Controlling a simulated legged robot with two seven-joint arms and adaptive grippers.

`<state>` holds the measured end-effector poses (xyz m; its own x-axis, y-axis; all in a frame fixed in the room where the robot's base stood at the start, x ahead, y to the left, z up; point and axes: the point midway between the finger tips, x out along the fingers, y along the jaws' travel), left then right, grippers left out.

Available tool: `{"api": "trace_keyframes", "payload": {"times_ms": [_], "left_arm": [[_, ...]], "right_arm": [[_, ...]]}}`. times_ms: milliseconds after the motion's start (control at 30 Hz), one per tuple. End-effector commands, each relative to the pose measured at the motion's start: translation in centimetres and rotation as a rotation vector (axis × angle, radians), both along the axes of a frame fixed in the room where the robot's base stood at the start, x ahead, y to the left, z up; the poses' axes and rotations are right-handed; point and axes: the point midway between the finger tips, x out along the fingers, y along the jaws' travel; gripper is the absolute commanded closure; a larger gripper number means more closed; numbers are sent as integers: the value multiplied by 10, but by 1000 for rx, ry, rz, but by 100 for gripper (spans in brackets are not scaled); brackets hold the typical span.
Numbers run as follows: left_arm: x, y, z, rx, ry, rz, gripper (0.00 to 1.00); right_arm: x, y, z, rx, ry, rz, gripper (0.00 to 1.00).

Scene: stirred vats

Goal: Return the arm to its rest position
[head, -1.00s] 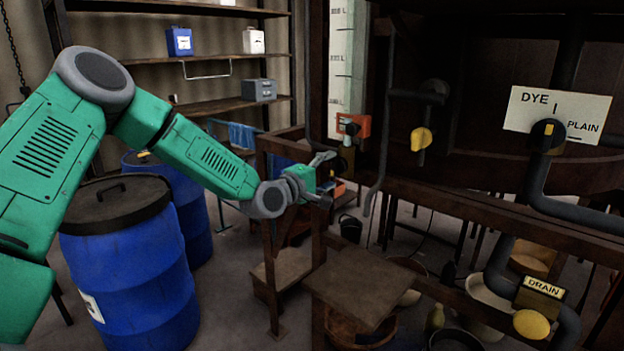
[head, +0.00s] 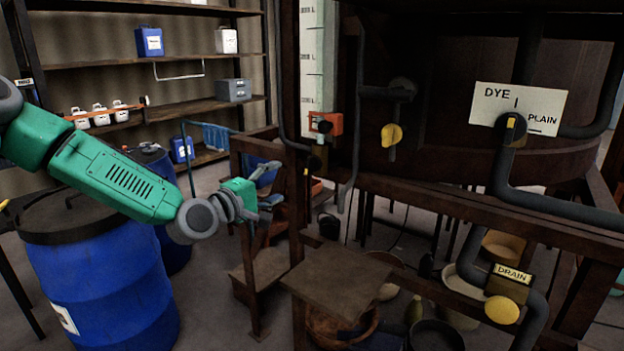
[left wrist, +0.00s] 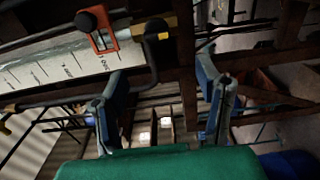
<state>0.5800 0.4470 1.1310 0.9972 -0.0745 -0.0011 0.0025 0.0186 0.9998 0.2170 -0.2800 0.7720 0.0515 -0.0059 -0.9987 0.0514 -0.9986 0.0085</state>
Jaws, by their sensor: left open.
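My left arm comes in from the left in the head view, green with grey joints. Its gripper (head: 268,207) is in front of the wooden frame, left of the vat's pipes, apart from the valves. In the left wrist view the two blue-grey fingers (left wrist: 162,108) stand wide apart with nothing between them. My right gripper is in neither view.
Blue barrels (head: 100,285) stand below my left arm. The vat (head: 440,110) fills the right, with a dye/plain sign (head: 500,98) and a yellow drain handle (head: 502,310). A wooden platform (head: 340,280) is at front centre. Shelves (head: 195,108) stand at the back left.

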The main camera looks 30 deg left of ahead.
Motion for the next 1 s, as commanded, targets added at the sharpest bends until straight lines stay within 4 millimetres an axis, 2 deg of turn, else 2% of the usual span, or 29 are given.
{"api": "trace_keyframes", "payload": {"times_ms": [167, 267, 367, 467, 600, 667, 700, 767, 800, 867, 900, 1000], "left_arm": [[0, 2, -1, -1, 1, 1, 41], [-1, -5, -12, 26, 29, -13, 41], [-6, -27, -47, 115, 116, -53, 41], [-22, -60, -104, 262, 255, -128, 41], [-65, -105, -195, 501, 471, -275, 41], [-90, -121, -231, 601, 556, -349, 41], [-108, -130, -254, 666, 612, -400, 41], [-138, -142, -287, 763, 693, -486, 41], [-160, -148, -308, 826, 744, -546, 41], [-195, -156, -337, 921, 818, -644, 41], [-219, -160, -355, 980, 865, -711, 41], [-275, -165, -388, 1116, 961, -875, 41]], "right_arm": [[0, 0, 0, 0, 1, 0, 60], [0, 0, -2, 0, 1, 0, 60], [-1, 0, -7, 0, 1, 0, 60], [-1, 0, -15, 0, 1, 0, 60], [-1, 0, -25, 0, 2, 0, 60], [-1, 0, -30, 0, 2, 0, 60], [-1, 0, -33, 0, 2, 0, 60], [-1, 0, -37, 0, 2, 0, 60], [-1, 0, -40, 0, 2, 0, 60], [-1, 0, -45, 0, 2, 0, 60], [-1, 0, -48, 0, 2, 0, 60], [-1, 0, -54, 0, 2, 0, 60]]}}
